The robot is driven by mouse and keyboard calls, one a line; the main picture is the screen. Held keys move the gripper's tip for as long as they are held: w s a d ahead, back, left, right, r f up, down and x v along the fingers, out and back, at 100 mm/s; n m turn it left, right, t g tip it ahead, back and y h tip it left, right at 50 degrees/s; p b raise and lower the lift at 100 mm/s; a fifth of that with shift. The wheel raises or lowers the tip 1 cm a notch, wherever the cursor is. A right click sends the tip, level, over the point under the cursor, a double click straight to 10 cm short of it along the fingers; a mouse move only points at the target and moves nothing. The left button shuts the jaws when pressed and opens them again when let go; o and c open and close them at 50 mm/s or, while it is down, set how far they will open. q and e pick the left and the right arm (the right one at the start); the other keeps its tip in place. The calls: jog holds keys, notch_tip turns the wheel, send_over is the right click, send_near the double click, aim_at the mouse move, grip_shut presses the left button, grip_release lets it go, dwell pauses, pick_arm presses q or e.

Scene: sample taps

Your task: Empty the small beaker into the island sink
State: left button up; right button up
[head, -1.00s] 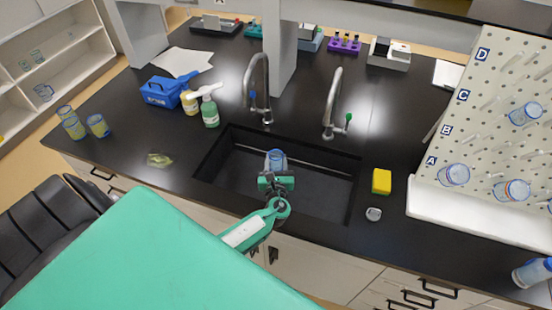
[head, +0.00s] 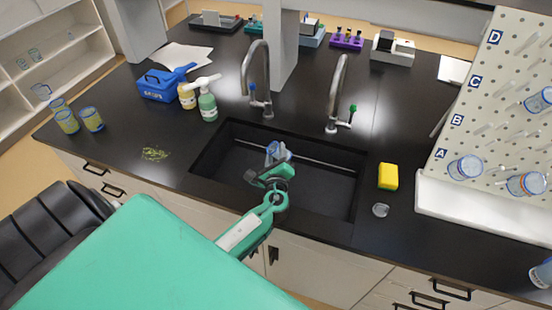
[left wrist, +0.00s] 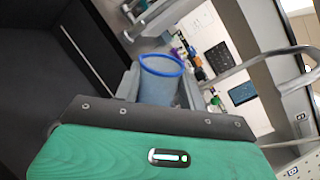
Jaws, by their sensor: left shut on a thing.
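The small beaker (head: 277,152) is clear with a blue rim. My left gripper (head: 274,164) is shut on it and holds it over the island sink (head: 320,186). In the left wrist view the beaker (left wrist: 161,82) sits between the fingers, its rim facing away from the palm. The head view shows the beaker and gripper tilted. I cannot tell whether liquid is in the beaker. The sink is a black basin below the gripper. My right gripper is not in view.
Two grey taps, one with a blue handle (head: 258,75) and one with a green handle (head: 337,95), stand behind the sink. A yellow sponge (head: 388,176) lies right of it. A pegboard (head: 500,110) with beakers stands further right. Spray bottles (head: 207,102) stand left.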

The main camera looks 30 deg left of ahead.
pick_arm(q)
jog(key=n+b, duration=0.2)
jog(key=n, duration=0.1)
jog(key=shift+f, duration=0.2)
jog(key=n+b, duration=0.5)
jog(key=shift+f+n, duration=0.1)
jog(key=shift+n, duration=0.3)
jog(key=n+b, duration=0.4)
jog(key=b, duration=0.1)
jog(key=n+b, duration=0.2)
jog(key=n, duration=0.1)
jog(key=shift+b, duration=0.35)
jog(key=shift+n, duration=0.5)
dwell(0.4)
